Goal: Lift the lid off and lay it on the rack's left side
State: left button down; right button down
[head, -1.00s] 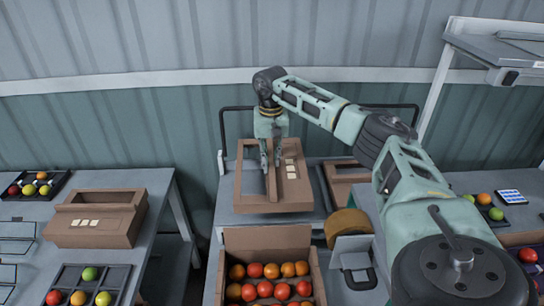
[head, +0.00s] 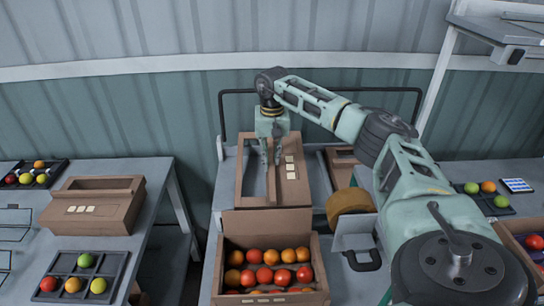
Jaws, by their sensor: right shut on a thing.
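The lid (head: 289,190) is a brown cardboard panel with a long opening and small pale labels. It is over the left side of the grey rack (head: 226,190), behind the open tomato box, and looks roughly flat. I cannot tell whether its underside touches the rack. My right gripper (head: 271,162) points down and is shut on the lid's middle strip beside the opening. The open brown box (head: 267,222) in front holds red and orange tomatoes. My left gripper is out of view.
Another brown carton (head: 343,178) sits on the rack's right side, partly hidden by my right arm. A tan roll (head: 350,201) stands near the open box. A closed carton (head: 92,222) and a sectioned tray (head: 83,255) lie on the left table.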

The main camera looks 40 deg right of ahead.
jog(key=shift+s+a+f, duration=0.1)
jog(key=shift+s+f, duration=0.1)
jog(key=shift+f, duration=0.25)
jog(key=shift+s+a+f, duration=0.1)
jog(key=shift+s+f, duration=0.05)
jog(key=shift+f, duration=0.25)
jog(key=c, duration=1.7)
grip_release()
jog(key=shift+w+f+g, duration=0.1)
jog(key=shift+w+g, duration=0.05)
jog(key=shift+g, duration=0.15)
jog(key=shift+c, duration=0.2)
jog(key=shift+o, duration=0.6)
jog(key=shift+w+d+f, duration=0.1)
jog(key=shift+o, duration=0.7)
jog(key=shift+d, duration=0.1)
jog(key=shift+d, duration=0.1)
jog(key=shift+c, duration=0.3)
jog(key=shift+w+d+r+p, duration=0.15)
jog(key=shift+r+p, duration=0.75)
jog(key=shift+r, duration=0.2)
jog(key=c, duration=0.4)
jog(key=shift+w+r+p, duration=0.1)
jog(key=shift+r+p, duration=1.4)
jog(key=shift+r, duration=0.6)
